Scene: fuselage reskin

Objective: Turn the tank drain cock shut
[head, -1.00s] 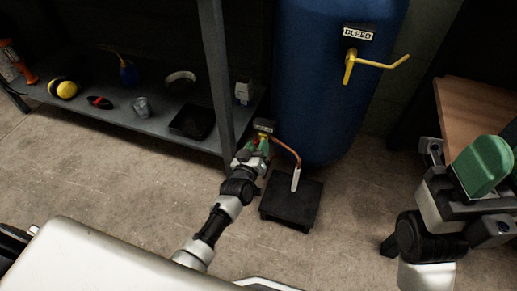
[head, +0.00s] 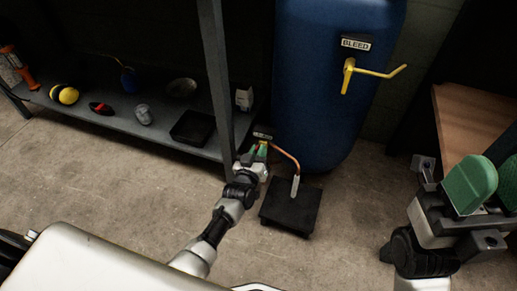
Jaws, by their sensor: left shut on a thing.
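The blue tank (head: 325,90) stands at the back centre. Its drain cock (head: 263,149), a small yellow piece under a small label, is at the tank's lower left and mostly hidden by my gripper. A copper pipe (head: 286,155) curves from there down to a pale spout end over a black tray. My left gripper (head: 260,157), with green fingers, is shut on the drain cock. The cock's exact angle is too small to tell. My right gripper (head: 494,178) is at the right edge, its green fingers apart and nothing seen between them.
The black tray (head: 280,213) lies on the floor below the spout. A yellow lever (head: 370,71) under a BLEED label sticks out of the tank higher up. A dark shelf (head: 75,112) with several small objects and a grey post stands left. A wooden bench (head: 475,125) is right.

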